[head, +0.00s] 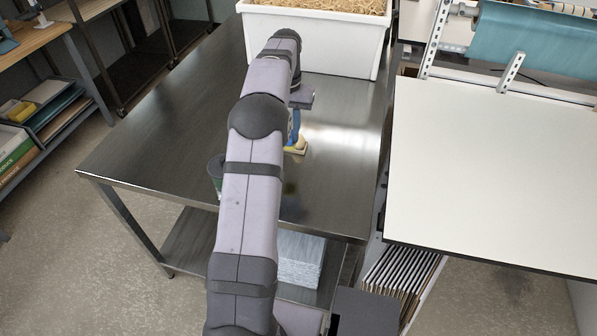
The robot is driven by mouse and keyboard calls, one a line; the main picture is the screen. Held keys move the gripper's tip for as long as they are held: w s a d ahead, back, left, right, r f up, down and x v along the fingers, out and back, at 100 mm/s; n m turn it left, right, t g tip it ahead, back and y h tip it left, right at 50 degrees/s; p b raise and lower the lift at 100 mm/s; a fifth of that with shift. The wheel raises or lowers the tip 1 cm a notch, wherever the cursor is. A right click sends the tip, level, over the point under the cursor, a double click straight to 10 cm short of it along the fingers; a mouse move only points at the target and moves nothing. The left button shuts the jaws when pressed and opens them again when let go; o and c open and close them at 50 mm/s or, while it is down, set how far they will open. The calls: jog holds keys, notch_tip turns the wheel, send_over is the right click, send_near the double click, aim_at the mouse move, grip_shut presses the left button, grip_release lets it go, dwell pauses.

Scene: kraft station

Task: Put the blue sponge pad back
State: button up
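My gripper (301,99) is over the middle of the steel table, below the end of my arm, and seen from behind. Its fingertips are mostly hidden, so I cannot tell whether it is open or shut. A narrow blue thing (294,125) shows just under it, partly hidden by my arm; it may be the blue sponge pad, but its shape is unclear. A small yellow and tan piece (298,146) is right below the blue thing, at the tabletop. I cannot tell whether the gripper touches either one.
A dark cup-like container (215,172) stands left of my arm, partly hidden. A white bin of shredded kraft filling (318,42) stands at the table's back. The steel table (150,140) is clear on the left. A white worktop (490,170) with a teal roll (535,40) is at right.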

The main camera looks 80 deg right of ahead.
jog(key=shift+s+d+f+p, duration=0.15)
jog(key=shift+s+f+p, duration=0.35)
jog(key=shift+f, duration=1.2)
jog(key=shift+s+d+f+p, duration=0.1)
jog(key=shift+s+f+p, duration=0.3)
jog(key=shift+f, duration=1.3)
jog(key=shift+s+d+f+p, duration=0.15)
jog(key=shift+s+f+p, duration=0.35)
jog(key=shift+f, duration=1.2)
jog(key=shift+w, duration=0.1)
jog(key=shift+f, duration=0.15)
jog(key=o, duration=1)
notch_tip(320, 180, up, 12)
jog(key=b, duration=0.2)
jog(key=shift+r+b, duration=0.2)
jog(key=shift+b, duration=0.1)
